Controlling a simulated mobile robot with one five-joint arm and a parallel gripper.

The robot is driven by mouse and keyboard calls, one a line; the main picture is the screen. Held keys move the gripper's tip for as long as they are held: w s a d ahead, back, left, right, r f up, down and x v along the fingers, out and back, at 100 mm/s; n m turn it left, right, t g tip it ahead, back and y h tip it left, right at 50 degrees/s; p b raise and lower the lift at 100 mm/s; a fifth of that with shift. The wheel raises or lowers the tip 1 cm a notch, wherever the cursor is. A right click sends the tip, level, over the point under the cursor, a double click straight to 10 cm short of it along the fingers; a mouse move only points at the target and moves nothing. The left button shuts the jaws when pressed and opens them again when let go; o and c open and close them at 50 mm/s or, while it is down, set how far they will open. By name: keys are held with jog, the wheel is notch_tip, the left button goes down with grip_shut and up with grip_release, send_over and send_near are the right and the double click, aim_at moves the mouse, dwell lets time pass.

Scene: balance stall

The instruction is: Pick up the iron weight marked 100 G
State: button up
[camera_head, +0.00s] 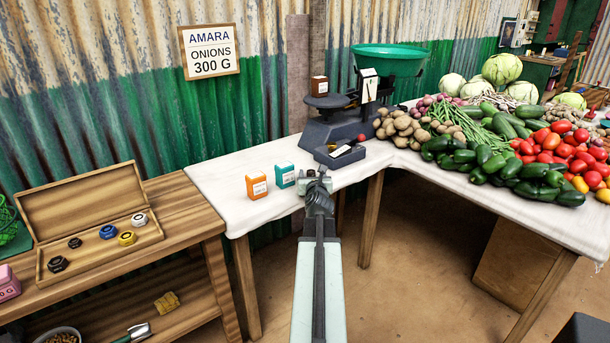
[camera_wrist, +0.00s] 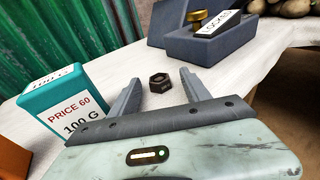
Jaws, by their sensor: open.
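A small dark brown hexagonal weight (camera_wrist: 158,84) stands on the white-covered table in the wrist view, beyond and between my two fingertips. It has a small pale marking, too small to read. My gripper (camera_wrist: 158,88) is open, with one grey finger on each side of the weight's line. I cannot tell whether either finger touches it. In the head view my gripper (camera_head: 316,183) is low over the table, just right of the teal box, and largely hides the weight.
An orange box (camera_head: 257,186) stands left of the teal one. Other weights lie in a wooden case (camera_head: 88,262) at left. Vegetables (camera_head: 500,150) fill the right.

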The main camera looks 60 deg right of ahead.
jog(key=shift+w, duration=0.1)
grip_shut()
notch_tip(320, 180, up, 10)
jog(key=p, duration=1)
